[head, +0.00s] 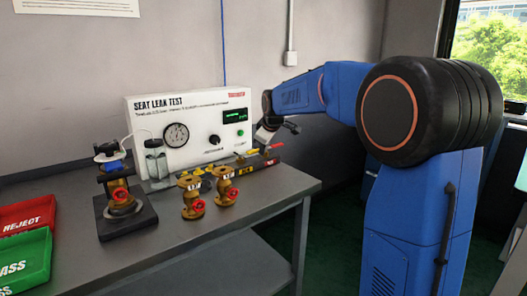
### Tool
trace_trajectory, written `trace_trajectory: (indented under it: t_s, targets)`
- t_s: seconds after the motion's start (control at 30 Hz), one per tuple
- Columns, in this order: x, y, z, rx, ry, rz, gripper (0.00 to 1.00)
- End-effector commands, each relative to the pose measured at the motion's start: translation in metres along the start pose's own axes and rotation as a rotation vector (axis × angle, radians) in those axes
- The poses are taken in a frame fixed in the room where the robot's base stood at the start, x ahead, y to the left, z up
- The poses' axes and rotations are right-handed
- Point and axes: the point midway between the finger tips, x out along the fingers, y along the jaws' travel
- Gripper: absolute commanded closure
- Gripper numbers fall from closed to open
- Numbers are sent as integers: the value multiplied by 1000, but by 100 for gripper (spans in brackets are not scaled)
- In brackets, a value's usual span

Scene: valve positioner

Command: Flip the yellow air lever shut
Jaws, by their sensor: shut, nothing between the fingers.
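The yellow lever (251,152) sits low at the right end of the white seat leak test panel (168,112), just above the bench. It looks roughly level and points left, but it is small here. A red lever (274,147) is just to its right. My gripper (263,143) is shut and empty, close above the two levers at the panel's right edge. I cannot tell whether its tips touch either lever. The lever's pivot is partly hidden by the gripper.
Two brass valves with red handwheels (192,195) (225,187) stand on the bench in front of the panel. A glass jar (156,163) and a clamp stand with a valve (121,204) are left. Red (28,215) and green (25,258) trays lie far left. The front bench top is clear.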

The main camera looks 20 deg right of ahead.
Motion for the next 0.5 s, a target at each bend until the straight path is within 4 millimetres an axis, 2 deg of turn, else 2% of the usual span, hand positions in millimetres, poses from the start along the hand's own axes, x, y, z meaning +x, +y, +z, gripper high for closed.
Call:
trace_trajectory:
  t_s: [0.5]
  targets:
    - [4, 8, -6, 1, 5, 5, 100]
